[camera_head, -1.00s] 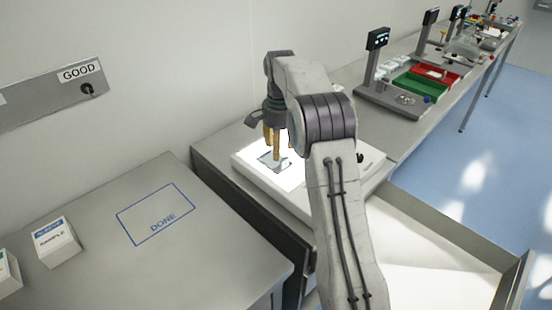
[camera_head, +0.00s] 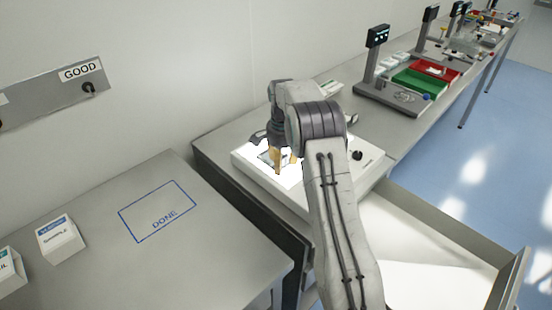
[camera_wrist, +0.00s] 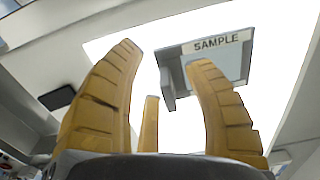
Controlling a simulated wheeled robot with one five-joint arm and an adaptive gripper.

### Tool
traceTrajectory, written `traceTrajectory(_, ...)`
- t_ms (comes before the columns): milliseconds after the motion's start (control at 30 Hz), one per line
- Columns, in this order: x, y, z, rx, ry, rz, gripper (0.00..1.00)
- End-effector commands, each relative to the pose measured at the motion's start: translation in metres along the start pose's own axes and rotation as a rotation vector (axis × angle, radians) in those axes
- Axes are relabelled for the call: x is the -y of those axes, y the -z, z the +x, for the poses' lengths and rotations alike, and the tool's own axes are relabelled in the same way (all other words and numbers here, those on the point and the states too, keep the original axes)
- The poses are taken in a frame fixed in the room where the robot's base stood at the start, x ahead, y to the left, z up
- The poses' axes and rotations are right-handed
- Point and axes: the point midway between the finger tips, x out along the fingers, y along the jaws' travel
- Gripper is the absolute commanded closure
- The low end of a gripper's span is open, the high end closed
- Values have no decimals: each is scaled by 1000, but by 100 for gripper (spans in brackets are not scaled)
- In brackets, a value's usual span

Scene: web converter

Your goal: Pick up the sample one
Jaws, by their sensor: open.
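A flat grey-blue square piece labelled SAMPLE (camera_wrist: 222,62) lies on the bright white surface in the wrist view. In the head view the sample (camera_head: 264,156) shows only in part, behind my fingers on the lit panel. My gripper (camera_head: 285,165) is low over this panel, with its yellow fingers apart. In the wrist view my gripper (camera_wrist: 162,62) is open and empty. The sample lies beyond the fingertips and to the right, with the right finger overlapping its lower edge. I cannot tell whether that finger touches it.
The white light box (camera_head: 245,170) stands on the bench. Left of it is a counter with a blue DONE outline (camera_head: 158,212) and a white box marked SAMPLE (camera_head: 60,238). An open drawer (camera_head: 440,245) is at the right. A scale post (camera_head: 377,60) and green tray (camera_head: 418,84) stand farther back.

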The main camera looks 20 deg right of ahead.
Motion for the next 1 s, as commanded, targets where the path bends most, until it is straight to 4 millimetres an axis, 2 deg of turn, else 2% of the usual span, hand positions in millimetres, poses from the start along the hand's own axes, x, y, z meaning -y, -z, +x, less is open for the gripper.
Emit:
traceTrajectory(133, 0, 0, 8, 0, 0, 0, 54)
traceTrajectory(400, 0, 0, 9, 0, 1, 0, 52)
traceTrajectory(900, 0, 0, 8, 0, 1, -1, 96)
traceTrajectory(1000, 0, 0, 8, 0, 1, -1, 100)
